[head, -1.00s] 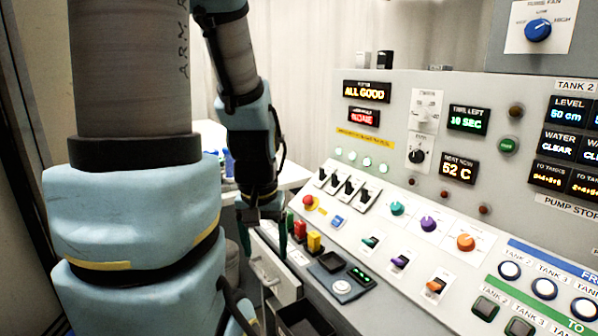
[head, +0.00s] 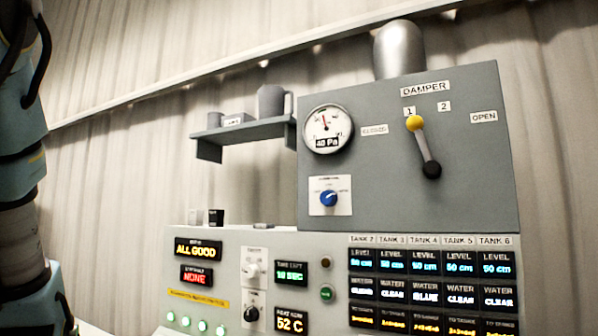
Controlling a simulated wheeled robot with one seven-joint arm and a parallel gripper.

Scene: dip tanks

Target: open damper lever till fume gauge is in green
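The damper lever (head: 421,146) is on the grey upper panel (head: 460,200) at the right of the head view. It has a yellow knob at its top and a black pivot below. It leans slightly left of upright, with the knob just under the mark 1, between the CLOSED label (head: 375,130) and the OPEN label (head: 484,117). The fume gauge (head: 327,129) is a round white dial left of the lever. Its readout shows 40 Pa and its red needle points up and slightly left. Its coloured zones are too small to tell. My gripper is out of view.
A blue fan knob (head: 329,198) sits below the gauge. The lower console carries displays (head: 198,249), small knobs and tank readouts (head: 430,290). A shelf (head: 240,134) with mugs juts from the wall left of the panel. A metal duct (head: 399,50) rises above the panel.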

